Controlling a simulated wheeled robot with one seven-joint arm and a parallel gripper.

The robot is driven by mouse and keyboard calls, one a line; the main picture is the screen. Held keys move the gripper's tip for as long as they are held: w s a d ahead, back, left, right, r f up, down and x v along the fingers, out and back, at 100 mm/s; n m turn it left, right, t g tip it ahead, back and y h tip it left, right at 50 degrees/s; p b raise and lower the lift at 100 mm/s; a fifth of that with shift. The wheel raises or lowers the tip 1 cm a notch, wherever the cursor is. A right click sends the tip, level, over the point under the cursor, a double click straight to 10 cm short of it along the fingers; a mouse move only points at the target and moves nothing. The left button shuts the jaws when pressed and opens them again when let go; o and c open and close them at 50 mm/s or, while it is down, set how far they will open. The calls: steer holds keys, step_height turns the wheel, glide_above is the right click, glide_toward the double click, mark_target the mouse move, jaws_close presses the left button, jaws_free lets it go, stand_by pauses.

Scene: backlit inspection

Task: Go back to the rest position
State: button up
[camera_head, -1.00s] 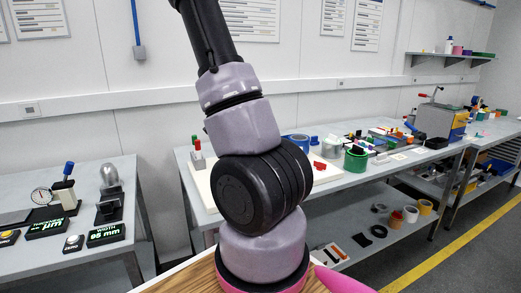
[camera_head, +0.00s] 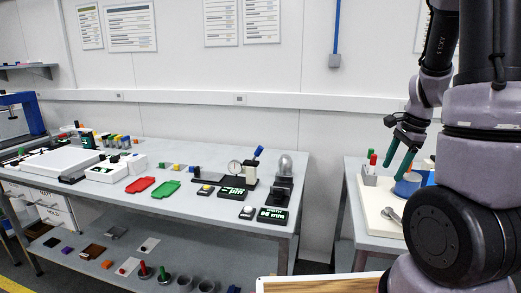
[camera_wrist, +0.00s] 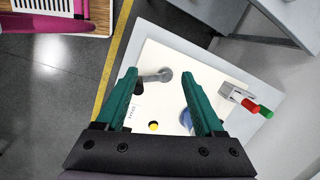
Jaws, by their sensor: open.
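My gripper (camera_head: 394,171) shows at the right of the head view, with its green fingers pointing down above the white board (camera_head: 373,213) on the right table. In the wrist view the two fingers of my gripper (camera_wrist: 158,73) are spread apart with nothing held between them. The white board (camera_wrist: 150,55) lies below them. A grey metal piece (camera_wrist: 158,76) shows between the fingertips, and a blue round thing (camera_wrist: 185,118) is partly hidden by the right finger.
A grey block with a red peg (camera_wrist: 250,104) and a green peg (camera_wrist: 267,112) stands at the board's edge. The left table (camera_head: 225,207) holds a red tray (camera_head: 140,185), a green tray (camera_head: 166,189) and gauges with displays. A gap separates the two tables.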

steer(key=s+a+r+n+t, duration=0.2)
steer(key=s+a+r+n, duration=0.4)
steer(key=r, duration=0.4)
steer(key=s+a+r+n+t, duration=0.3)
steer(key=s+a+r+n, duration=0.3)
steer(key=a+r, duration=0.3)
step_height(320, 180, up, 2)
steer(key=shift+a+r+n, duration=0.15)
steer(key=shift+r+n, duration=0.1)
steer(key=shift+n, duration=0.45)
steer(key=shift+s, duration=0.1)
